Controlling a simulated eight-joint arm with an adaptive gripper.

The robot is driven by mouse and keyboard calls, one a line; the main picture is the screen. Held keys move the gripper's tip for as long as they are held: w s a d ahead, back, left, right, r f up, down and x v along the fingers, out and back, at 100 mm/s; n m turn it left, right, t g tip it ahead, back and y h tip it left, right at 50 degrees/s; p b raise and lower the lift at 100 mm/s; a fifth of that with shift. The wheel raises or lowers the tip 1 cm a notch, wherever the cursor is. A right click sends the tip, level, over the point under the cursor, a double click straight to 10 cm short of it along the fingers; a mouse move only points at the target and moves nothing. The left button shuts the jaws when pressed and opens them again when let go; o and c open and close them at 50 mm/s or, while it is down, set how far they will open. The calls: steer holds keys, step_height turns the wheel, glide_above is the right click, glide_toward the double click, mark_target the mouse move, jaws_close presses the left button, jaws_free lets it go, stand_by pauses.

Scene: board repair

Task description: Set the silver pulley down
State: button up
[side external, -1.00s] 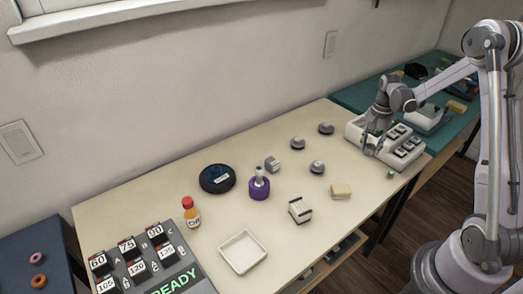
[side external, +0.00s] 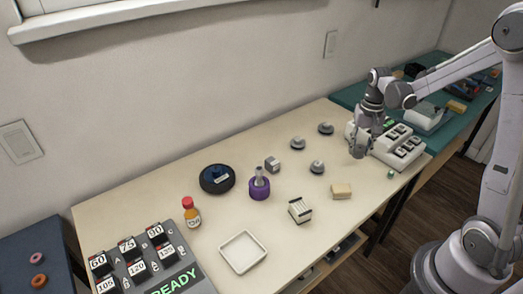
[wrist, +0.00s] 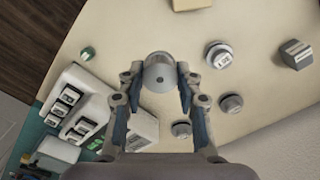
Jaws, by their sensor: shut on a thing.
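The silver pulley (wrist: 160,72) shows in the wrist view as a round silver-grey piece with a dark centre dot. My gripper (wrist: 158,84) is shut on it, with a finger at each side. In the side view my gripper (side external: 357,153) hangs at the left of the white console, pointing down; the pulley is hard to make out there, and I cannot tell its exact height over the cream table (side external: 215,215). Three similar grey knob-like pieces stand on the table to the gripper's left: one near (side external: 317,167), one further back (side external: 297,144) and one at the back (side external: 326,128).
The white console (side external: 410,160) with dark switches stands close at the right. A small green piece (side external: 391,174) and a tan block (side external: 341,191) lie in front. A grey block (side external: 272,164), a purple holder (side external: 259,188) and a white tray (side external: 242,252) stand further left.

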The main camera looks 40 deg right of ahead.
steer(key=w+a+n, duration=0.2)
steer(key=a+n, duration=0.3)
steer(key=a, duration=0.6)
steer(key=n, duration=0.6)
glide_above(282, 192)
step_height(282, 192, down, 6)
steer(key=shift+s, duration=0.1)
steer(key=shift+f, duration=2.1)
steer(key=shift+f, duration=0.15)
steer(key=o, duration=1.2)
steer(key=shift+c, duration=0.2)
